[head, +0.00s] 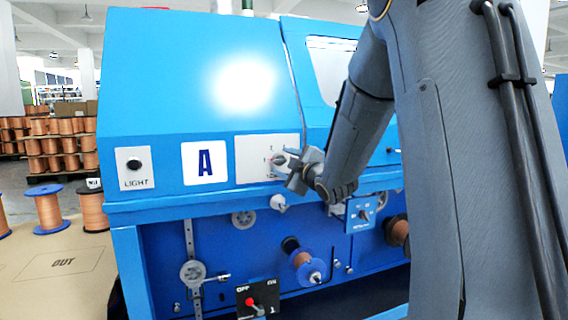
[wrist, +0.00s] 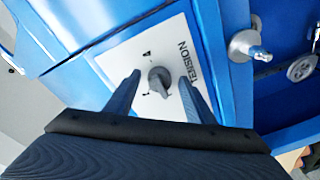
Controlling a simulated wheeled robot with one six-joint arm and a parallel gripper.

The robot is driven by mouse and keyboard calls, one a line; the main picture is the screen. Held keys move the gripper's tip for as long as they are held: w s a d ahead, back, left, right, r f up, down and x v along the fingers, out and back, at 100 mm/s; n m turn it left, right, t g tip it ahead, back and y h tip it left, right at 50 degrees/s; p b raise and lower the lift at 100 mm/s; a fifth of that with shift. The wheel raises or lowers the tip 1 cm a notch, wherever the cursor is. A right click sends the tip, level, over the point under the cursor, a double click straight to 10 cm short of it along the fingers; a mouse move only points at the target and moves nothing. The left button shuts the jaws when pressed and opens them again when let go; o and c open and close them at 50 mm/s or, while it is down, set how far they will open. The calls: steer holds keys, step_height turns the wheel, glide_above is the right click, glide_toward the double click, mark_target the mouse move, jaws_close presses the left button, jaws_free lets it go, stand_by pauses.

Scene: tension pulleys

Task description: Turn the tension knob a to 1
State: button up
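The tension knob (wrist: 159,81) is a grey round knob with a raised grip, on a white plate (wrist: 180,45) lettered TENSION. In the wrist view it sits between the two fingers of my gripper (wrist: 160,82), which are apart, with a gap on each side. Marks show around the knob, one reading 4; the others are too small to read.
The LIGHT switch (head: 134,165) is left of the A label. Below are a red-handled OFF switch (head: 256,302), a blue dial box (head: 362,214) and a copper spool (head: 303,262). A metal roller (wrist: 248,47) sticks out near the plate. Copper spools stand on the floor at left.

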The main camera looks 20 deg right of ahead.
steer(key=s+d, duration=0.1)
steer(key=s, duration=0.6)
steer(key=shift+s+p, duration=0.4)
stand_by(0.3)
steer(key=s+a+f+m+g+h, duration=0.2)
steer(key=s+a+f+m+g, duration=0.4)
steer(key=s+a+f+g, duration=0.45)
steer(key=s+a+f+m+g, duration=0.1)
steer(key=s+a+f+g, duration=0.2)
steer(key=s, duration=0.5)
steer(key=s+a+f+m+g, duration=0.1)
steer(key=s+a+f+m, duration=0.1)
steer(key=s+a+f, duration=0.5)
steer(key=s+a+r+g, duration=0.2)
steer(key=s+r+g, duration=0.1)
steer(key=s, duration=0.9)
steer(key=d+r+m+p, duration=0.3)
steer(key=d+r+p, duration=0.7)
steer(key=p, duration=1)
steer(key=shift+d+r+m, duration=0.15)
steer(key=shift+r+m, duration=0.25)
steer(key=shift+r, duration=0.2)
